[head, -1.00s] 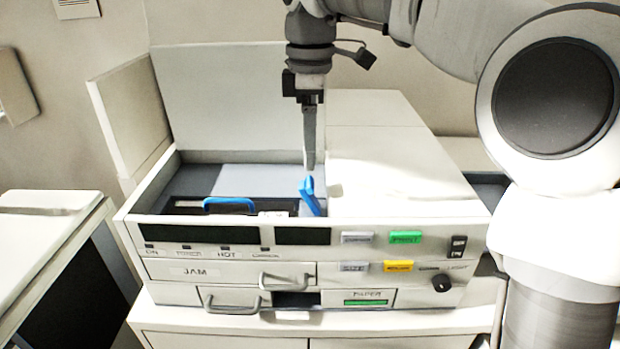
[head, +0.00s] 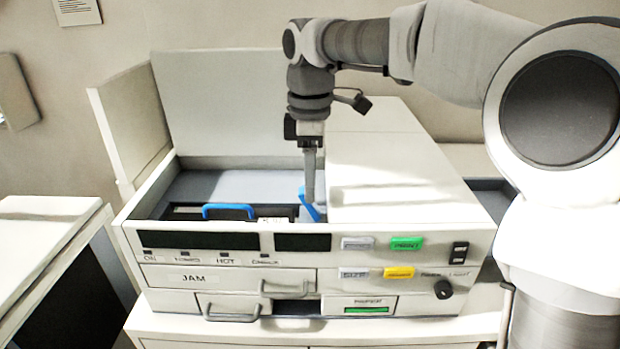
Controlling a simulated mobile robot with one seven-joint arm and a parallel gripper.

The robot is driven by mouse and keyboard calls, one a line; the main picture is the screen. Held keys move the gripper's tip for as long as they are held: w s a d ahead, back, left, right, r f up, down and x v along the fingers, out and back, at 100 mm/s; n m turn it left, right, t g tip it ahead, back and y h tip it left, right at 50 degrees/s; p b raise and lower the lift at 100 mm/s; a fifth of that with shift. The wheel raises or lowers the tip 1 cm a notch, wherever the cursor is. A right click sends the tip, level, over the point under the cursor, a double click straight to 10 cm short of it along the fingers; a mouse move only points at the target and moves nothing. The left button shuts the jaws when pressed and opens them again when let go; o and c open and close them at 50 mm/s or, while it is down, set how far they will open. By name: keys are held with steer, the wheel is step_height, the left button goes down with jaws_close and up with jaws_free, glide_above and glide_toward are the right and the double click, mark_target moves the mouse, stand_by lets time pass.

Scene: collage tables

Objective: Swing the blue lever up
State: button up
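The blue lever (head: 308,206) stands tilted inside the open bay of the white printer-like machine (head: 200,273), beside the bay's right wall. My gripper (head: 311,198) points straight down into the bay. Its fingertips are at the lever and overlap it in the picture, covering part of it. I cannot tell whether they touch it. The fingers look close together from this side, and whether they are open or shut does not show.
A blue handle (head: 229,209) on a dark cartridge lies left of the lever. The machine's raised lid (head: 210,100) stands behind the bay. A white cover (head: 390,180) closes the right half. Drawers and buttons line the front. Another pale unit (head: 45,220) stands at the left.

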mark_target(315, 205)
jaws_close()
steer(key=shift+d+f+y+b, duration=0.15)
steer(key=shift+d+y+b, duration=0.55)
steer(key=shift+y, duration=0.25)
steer(key=shift+d+f+y+b, duration=0.1)
steer(key=shift+d+y+b, duration=0.4)
steer(key=shift+d+y, duration=0.35)
steer(key=shift+r+y, duration=0.1)
steer(key=shift+y, duration=0.5)
steer(key=o, duration=0.7)
jaws_free()
steer(key=shift+o, duration=0.2)
steer(key=shift+w+d+r, duration=0.1)
steer(key=shift+r, duration=0.05)
steer(key=p+v, duration=0.2)
steer(key=v, duration=1.5)
steer(key=shift+w, duration=0.2)
steer(key=shift+r, duration=0.1)
